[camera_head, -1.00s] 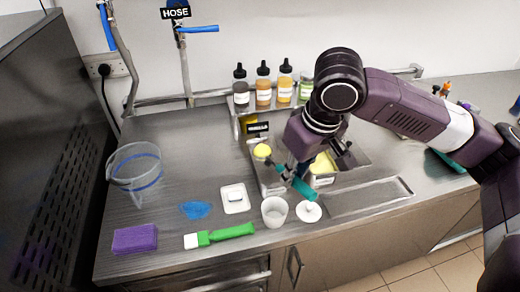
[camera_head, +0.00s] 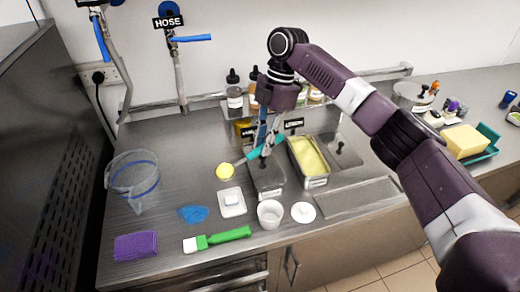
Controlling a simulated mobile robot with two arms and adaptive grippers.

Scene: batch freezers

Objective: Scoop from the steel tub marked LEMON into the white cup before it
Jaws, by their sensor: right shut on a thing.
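My right gripper (camera_head: 265,145) is shut on a scoop with a teal handle (camera_head: 276,142), above the left steel tub. A yellow ball (camera_head: 225,172) shows at the scoop's left end, left of that tub in the picture. The steel tub holding yellow stuff (camera_head: 308,155) stands to the right; the small black sign (camera_head: 293,123) behind it seems to read LEMON. The left tub (camera_head: 268,182) looks grey on top. The white cup (camera_head: 270,213) stands upright in front of the tubs. I cannot see into it fully. My left gripper is out of view.
A white lid (camera_head: 303,212) lies right of the cup. Bottles (camera_head: 234,95) line the back shelf.

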